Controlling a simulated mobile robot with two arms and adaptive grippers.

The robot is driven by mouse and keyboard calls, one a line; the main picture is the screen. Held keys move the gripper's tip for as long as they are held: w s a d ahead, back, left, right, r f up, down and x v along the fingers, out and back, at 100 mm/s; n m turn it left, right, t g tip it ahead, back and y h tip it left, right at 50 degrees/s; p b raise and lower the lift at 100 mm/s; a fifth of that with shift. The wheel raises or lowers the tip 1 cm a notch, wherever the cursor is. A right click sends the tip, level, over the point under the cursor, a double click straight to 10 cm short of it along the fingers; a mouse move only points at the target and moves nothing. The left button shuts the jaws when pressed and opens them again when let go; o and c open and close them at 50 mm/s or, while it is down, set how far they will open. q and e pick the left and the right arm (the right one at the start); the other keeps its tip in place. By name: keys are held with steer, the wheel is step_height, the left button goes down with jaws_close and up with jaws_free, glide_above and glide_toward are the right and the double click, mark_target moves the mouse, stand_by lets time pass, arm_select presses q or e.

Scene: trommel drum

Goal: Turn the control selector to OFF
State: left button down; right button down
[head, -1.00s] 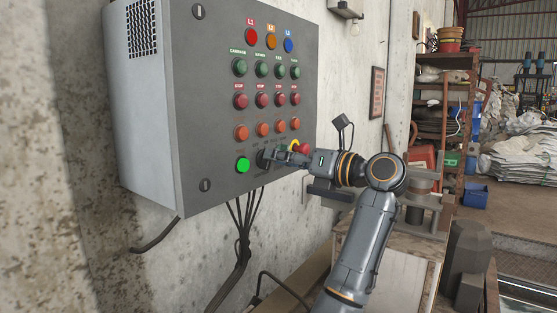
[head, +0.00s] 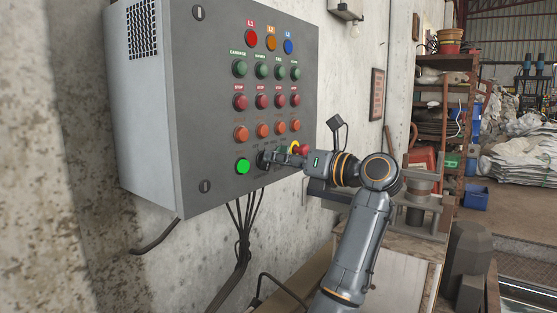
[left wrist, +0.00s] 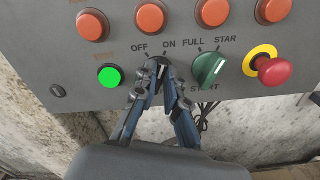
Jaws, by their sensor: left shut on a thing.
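The control selector (left wrist: 157,62) is a dark knob on the grey panel, below the OFF and ON labels in the left wrist view. My left gripper (left wrist: 156,76) is shut on this knob, one finger on each side. The fingers hide most of the knob, so I cannot tell which label it points to. In the head view my left gripper (head: 271,158) reaches the lower part of the control panel (head: 215,120) from the right. The knob is mostly hidden there. My right gripper is not in view.
Right of the gripper are a green selector (left wrist: 208,69) marked FULL, STAR and START, and a red mushroom button (left wrist: 275,71) on a yellow collar. A lit green button (left wrist: 110,77) is to the left. Orange buttons sit above. Cables (head: 242,235) hang below the panel.

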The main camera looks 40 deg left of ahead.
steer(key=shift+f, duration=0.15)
arm_select(q)
steer(key=shift+s+n+b, duration=0.2)
steer(key=shift+n+b, duration=0.65)
steer(key=shift+n, duration=1.6)
steer(key=shift+s+n+b, duration=0.15)
steer(key=shift+n+b, duration=0.7)
steer(key=shift+n, duration=1.6)
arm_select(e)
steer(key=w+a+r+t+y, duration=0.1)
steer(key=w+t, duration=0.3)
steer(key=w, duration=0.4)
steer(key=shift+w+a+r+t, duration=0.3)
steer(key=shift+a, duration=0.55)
arm_select(q)
steer(key=c, duration=1.4)
jaws_free()
steer(key=shift+d, duration=0.1)
